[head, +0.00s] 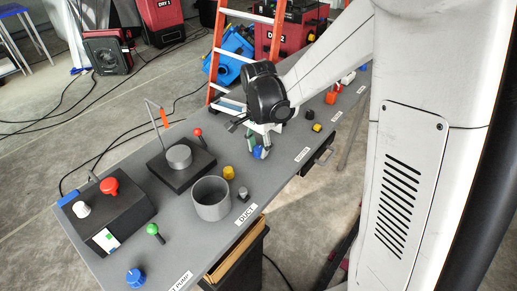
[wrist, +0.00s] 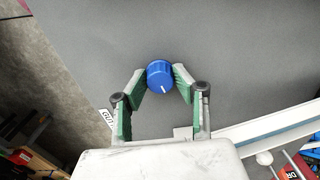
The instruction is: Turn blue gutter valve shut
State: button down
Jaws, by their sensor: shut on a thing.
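The blue gutter valve (wrist: 159,74) is a round knob with a white pointer line, standing on the grey bench top. In the wrist view, the line points down and slightly right. My gripper (wrist: 163,78) has one green-padded finger on each side of the knob and is shut on it. In the head view, my gripper (head: 262,144) reaches down to the bench, and the blue knob (head: 258,153) shows partly between the fingers. A white label (wrist: 107,117), partly hidden by a finger, lies beside it.
Another blue knob (head: 135,276) sits at the bench's near end. A grey cup (head: 211,205), a yellow knob (head: 229,173), a black plate with a grey disc (head: 179,156) and a control box (head: 108,216) stand nearby. An orange ladder (head: 216,55) stands behind the bench.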

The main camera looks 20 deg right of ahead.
aim_at(259, 149)
jog(key=n+b, duration=0.1)
jog(key=n, duration=0.3)
jog(key=shift+n, duration=0.3)
jog(key=n+b, duration=0.1)
jog(key=n, duration=0.2)
jog(key=shift+n, duration=0.3)
jog(key=n, duration=0.3)
jog(key=shift+n+b, duration=0.3)
jog(key=shift+b, duration=0.05)
jog(key=shift+n, duration=1.7)
jog(key=c, duration=1.4)
grip_release()
jog(key=shift+r, duration=0.1)
notch_tip(259, 149, up, 12)
jog(key=shift+f, duration=0.1)
jog(key=shift+s, duration=0.1)
